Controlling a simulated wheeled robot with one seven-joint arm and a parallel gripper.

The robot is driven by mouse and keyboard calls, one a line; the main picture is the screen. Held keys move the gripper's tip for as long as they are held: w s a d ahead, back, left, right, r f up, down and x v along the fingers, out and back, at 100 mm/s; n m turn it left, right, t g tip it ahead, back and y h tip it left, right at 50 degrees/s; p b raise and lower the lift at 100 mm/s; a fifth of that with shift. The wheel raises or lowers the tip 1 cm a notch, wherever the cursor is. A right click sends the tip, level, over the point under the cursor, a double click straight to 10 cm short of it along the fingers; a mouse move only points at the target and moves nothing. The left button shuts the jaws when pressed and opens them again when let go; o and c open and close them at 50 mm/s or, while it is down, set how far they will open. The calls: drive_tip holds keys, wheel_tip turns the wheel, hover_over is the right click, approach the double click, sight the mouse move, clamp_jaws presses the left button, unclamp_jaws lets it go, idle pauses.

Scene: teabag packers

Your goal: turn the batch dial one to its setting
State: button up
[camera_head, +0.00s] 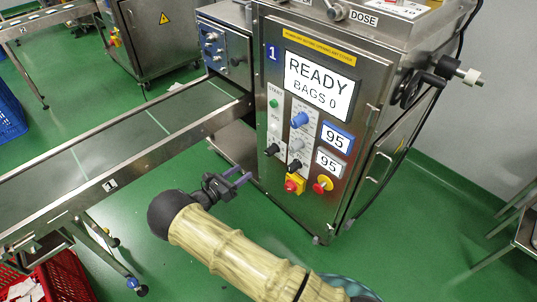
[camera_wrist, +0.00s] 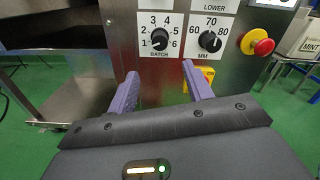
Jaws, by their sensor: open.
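The batch dial (camera_wrist: 159,39) is a black knob on a white plate marked 1 to 6, labelled BATCH, in the upper middle of the wrist view. Its pale pointer mark seems to face the lower left, near 1. In the head view the batch dial (camera_head: 272,149) is the small black knob at the panel's lower left, on the machine numbered 1. My gripper (camera_wrist: 162,82) has two purple fingers spread apart with nothing between them. They sit below the dial in the wrist view, apart from it. In the head view my gripper (camera_head: 241,178) is in front of the panel, left and below the dial.
The MM dial (camera_wrist: 210,41) is close to the right of the batch dial. A red and yellow emergency stop (camera_wrist: 258,42) is farther right. A blue knob (camera_head: 300,119) sits higher on the panel. A conveyor (camera_head: 120,150) runs along the left side. The display (camera_head: 319,85) reads READY.

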sight(267, 154)
drive_tip(key=b+x, duration=0.2)
drive_tip(key=x, duration=1.2)
drive_tip(key=shift+d, duration=0.1)
drive_tip(key=c, duration=1)
